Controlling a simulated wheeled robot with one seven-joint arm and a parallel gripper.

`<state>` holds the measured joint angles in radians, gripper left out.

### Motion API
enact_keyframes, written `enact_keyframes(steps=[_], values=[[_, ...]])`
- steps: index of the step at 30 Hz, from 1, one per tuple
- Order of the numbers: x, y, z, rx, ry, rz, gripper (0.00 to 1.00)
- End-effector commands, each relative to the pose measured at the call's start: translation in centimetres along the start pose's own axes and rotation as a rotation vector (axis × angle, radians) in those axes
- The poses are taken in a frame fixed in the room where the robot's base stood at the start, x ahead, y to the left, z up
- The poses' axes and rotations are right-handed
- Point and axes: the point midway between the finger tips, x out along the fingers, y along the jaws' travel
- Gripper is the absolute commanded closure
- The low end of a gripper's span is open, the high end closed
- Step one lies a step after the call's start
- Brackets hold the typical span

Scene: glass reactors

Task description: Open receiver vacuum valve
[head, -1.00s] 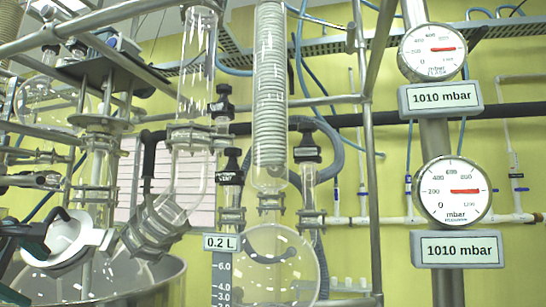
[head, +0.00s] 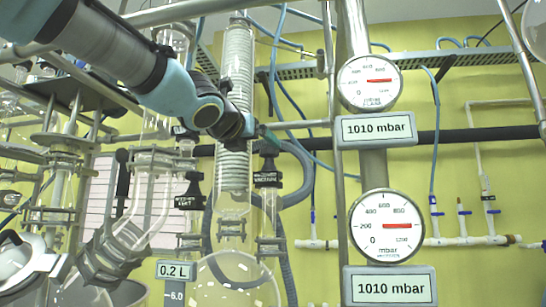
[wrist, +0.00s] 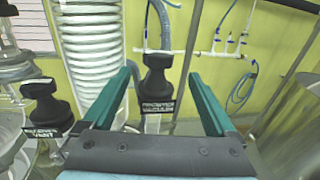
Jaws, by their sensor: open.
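The receiver vacuum valve (head: 267,180) has a black knob and a label that seems to read "receiver vacuum". It stands upright on a glass neck right of the coil condenser. In the wrist view the valve's knob (wrist: 157,80) lies between and beyond the two green fingers of my gripper (wrist: 165,90), which are spread wide and hold nothing. I cannot tell from the wrist view whether they touch it. In the head view my arm reaches in from the upper left, and my gripper (head: 250,126) is just above and left of the valve.
A similar vent valve (head: 188,195) stands to the left, also in the wrist view (wrist: 45,105). The coiled glass condenser (head: 236,100) is close behind. A round receiver flask (head: 235,280) is below. Two gauges, upper (head: 369,83) and lower (head: 387,225), with 1010 mbar signs, stand right.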

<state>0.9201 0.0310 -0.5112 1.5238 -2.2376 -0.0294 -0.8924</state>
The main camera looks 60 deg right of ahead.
Motion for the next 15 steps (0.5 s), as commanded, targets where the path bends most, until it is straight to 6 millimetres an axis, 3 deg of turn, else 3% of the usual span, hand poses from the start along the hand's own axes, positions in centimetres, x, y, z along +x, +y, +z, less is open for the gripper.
enact_keyframes(steps=[9, 15], values=[[5.6, 0.0, -0.2, -0.001, 0.002, -0.002, 0.08], [7.8, 0.1, -0.1, 0.002, 0.002, -0.001, 0.08]])
